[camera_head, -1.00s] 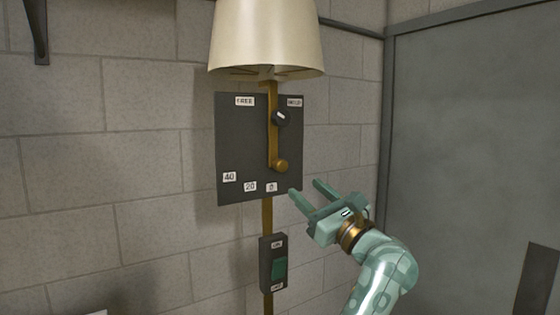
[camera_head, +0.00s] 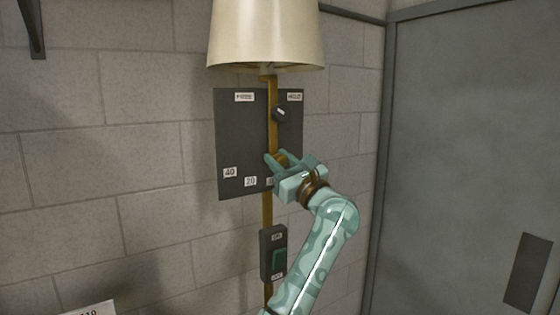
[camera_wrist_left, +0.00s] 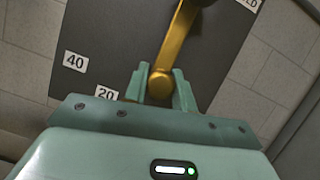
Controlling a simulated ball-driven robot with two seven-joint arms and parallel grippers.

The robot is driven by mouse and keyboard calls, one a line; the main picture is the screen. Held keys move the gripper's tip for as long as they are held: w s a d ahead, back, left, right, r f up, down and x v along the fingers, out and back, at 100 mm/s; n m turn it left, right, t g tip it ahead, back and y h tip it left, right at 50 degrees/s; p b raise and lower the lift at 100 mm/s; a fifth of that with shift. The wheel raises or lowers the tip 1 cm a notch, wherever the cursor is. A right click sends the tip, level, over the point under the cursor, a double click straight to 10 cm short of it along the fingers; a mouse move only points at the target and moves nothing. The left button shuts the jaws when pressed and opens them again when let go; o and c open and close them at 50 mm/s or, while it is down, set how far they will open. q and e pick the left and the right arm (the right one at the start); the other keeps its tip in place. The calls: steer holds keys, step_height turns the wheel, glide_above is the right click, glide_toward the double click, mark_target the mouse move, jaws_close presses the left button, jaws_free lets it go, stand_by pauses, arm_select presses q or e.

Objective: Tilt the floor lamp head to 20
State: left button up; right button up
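The floor lamp has a cream shade (camera_head: 266,38) that stands nearly upright. Its brass lever hangs straight down over a dark panel (camera_head: 240,135) and ends in a round knob (camera_head: 281,158), near the partly hidden rightmost label. A 20 label (camera_head: 250,181) and a 40 label (camera_head: 230,172) are to its left. A small black dial (camera_head: 280,114) with a white mark is below the HOLD label. My left gripper (camera_head: 287,160) is at the knob, with its fingers on either side. The wrist view shows the knob (camera_wrist_left: 160,86) between the fingers, which look open. My right gripper is not in view.
A switch box (camera_head: 273,252) with a green rocker is on the lamp's pole below the panel. A block wall is behind. A grey door (camera_head: 470,150) is at the right. A partly seen white sign (camera_head: 90,309) is at the bottom left.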

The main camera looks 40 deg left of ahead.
mark_target(258, 150)
arm_select(q)
jaws_close()
steer(key=s+m+p, duration=0.1)
steer(key=m+t+p, duration=0.1)
steer(key=m+p, duration=0.1)
steer(key=s+a+r+m+t+h+p, duration=0.1)
steer(key=m+p, duration=0.1)
steer(key=shift+s, duration=0.35)
steer(key=shift+s+a+m+t, duration=0.2)
steer(key=shift+s+m+t, duration=0.1)
steer(key=shift+m+t, duration=0.1)
steer(key=shift+f, duration=0.1)
steer(key=o, duration=0.8)
jaws_free()
steer(key=shift+c, duration=0.2)
steer(key=shift+o, duration=0.2)
steer(key=shift+s+a, duration=0.1)
steer(key=shift+s, duration=0.05)
